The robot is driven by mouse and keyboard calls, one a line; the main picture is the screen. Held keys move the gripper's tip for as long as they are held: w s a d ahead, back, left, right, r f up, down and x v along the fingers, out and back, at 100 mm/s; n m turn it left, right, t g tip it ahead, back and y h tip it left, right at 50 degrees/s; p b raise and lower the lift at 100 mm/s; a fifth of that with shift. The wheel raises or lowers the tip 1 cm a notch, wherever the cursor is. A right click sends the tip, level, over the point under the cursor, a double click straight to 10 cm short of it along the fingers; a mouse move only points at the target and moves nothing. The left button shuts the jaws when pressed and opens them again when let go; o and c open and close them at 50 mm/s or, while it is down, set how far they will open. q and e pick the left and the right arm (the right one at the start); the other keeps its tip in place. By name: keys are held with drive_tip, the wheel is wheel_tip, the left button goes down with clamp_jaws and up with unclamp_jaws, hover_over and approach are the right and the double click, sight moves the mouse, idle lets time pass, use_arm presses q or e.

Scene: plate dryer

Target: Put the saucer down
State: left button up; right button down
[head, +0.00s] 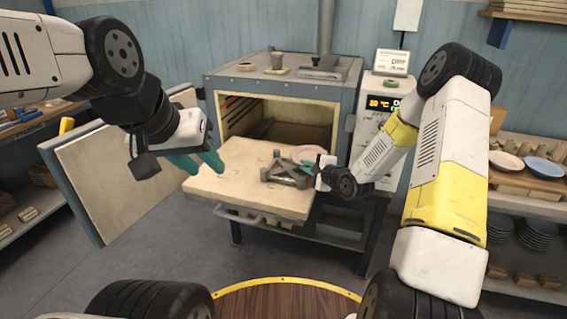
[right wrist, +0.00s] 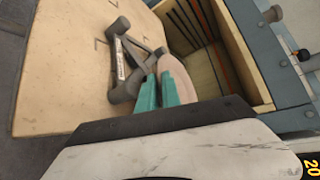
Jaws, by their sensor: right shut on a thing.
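The pale pink saucer (head: 307,152) shows in part behind my right gripper (head: 309,170), over the right side of the cream slab. In the right wrist view the saucer (right wrist: 180,80) is seen nearly edge-on at the teal fingertips (right wrist: 158,90), which are shut on its rim. It is tilted beside a grey three-legged stand (right wrist: 135,60); I cannot tell whether they touch. The stand (head: 284,176) rests on the slab (head: 235,185).
The dryer's chamber (head: 280,124) is open behind the slab, with the door (head: 130,165) swung out to the left. The control box (head: 385,115) stands on the right. Shelves at the right hold a pink plate (head: 505,160) and a blue plate (head: 543,167).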

drive_tip(key=w+a, duration=0.1)
drive_tip(key=a, duration=0.1)
drive_tip(key=w+a, duration=0.1)
drive_tip(key=a, duration=0.2)
drive_tip(key=w+a, duration=0.1)
drive_tip(key=a, duration=0.1)
drive_tip(key=shift+a+f, duration=0.3)
drive_tip(key=shift+f, duration=0.05)
drive_tip(key=shift+a+f, duration=0.25)
drive_tip(key=shift+f, duration=0.1)
drive_tip(key=shift+w+d+f, duration=0.1)
drive_tip(key=shift+f, duration=1.3)
drive_tip(key=shift+f, duration=0.1)
drive_tip(key=c, duration=1.5)
unclamp_jaws()
drive_tip(key=shift+f, duration=0.1)
